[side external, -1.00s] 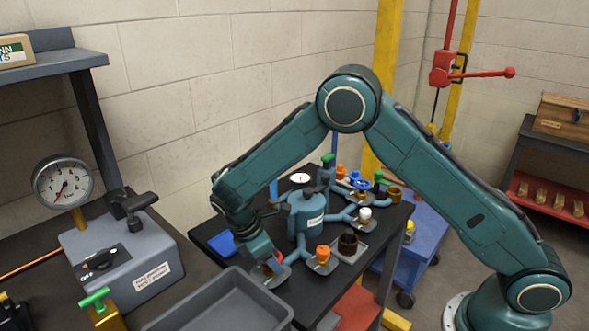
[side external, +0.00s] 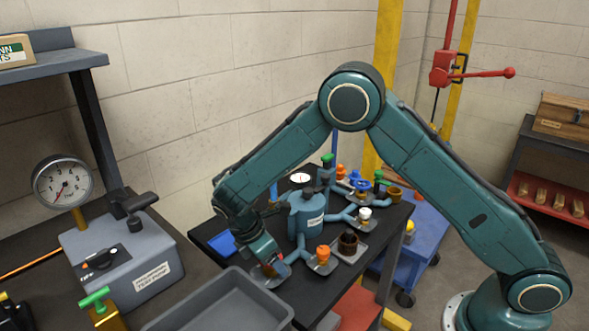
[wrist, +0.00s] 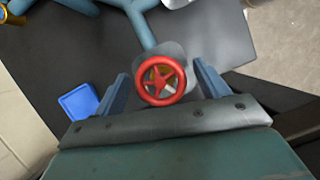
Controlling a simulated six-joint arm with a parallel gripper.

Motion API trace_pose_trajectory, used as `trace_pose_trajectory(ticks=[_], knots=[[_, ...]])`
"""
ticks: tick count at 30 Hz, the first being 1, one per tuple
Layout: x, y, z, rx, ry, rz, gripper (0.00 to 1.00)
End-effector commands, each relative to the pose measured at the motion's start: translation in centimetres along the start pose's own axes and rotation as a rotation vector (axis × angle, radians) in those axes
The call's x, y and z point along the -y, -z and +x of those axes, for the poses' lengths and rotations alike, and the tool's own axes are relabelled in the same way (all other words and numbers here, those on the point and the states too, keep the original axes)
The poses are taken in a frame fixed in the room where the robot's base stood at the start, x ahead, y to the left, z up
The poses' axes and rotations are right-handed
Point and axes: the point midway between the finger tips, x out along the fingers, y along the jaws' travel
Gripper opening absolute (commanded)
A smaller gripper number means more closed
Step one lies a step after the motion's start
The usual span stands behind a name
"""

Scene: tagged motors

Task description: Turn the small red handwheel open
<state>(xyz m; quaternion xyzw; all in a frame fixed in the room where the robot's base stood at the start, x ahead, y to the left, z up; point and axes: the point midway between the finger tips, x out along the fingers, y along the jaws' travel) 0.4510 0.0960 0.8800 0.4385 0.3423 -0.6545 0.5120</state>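The small red handwheel (wrist: 161,80) is a round rim with star-shaped spokes, and it shows in full in the wrist view. It sits at the end of a blue-green pipe branch over a grey plate. My gripper (wrist: 160,74) is open, with one blue finger on either side of the wheel. Gaps show between fingers and rim, so it does not look gripped. In the side view my gripper (side external: 269,268) points down at the front left of the manifold (side external: 307,213), and the wheel is mostly hidden behind it.
An orange-capped valve (side external: 323,254) stands close right of my gripper. A grey tray (side external: 222,305) lies in front. A blue dish (side external: 223,243) is to the left, also in the wrist view (wrist: 79,101). More valves stand at the back right.

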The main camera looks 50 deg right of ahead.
Motion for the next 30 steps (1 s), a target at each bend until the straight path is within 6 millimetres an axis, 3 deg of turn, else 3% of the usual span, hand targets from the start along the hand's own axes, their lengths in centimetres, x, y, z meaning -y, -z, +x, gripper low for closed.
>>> trace_pose_trajectory(ticks=[14, 20, 30], knots=[[0.0, 0.0, -1.1, 0.001, -0.001, 0.002, 0.74], [0.0, 0.0, -3.5, 0.0, -0.002, 0.003, 0.74], [-0.1, 0.1, -9.3, -0.001, -0.003, 0.001, 0.74]])
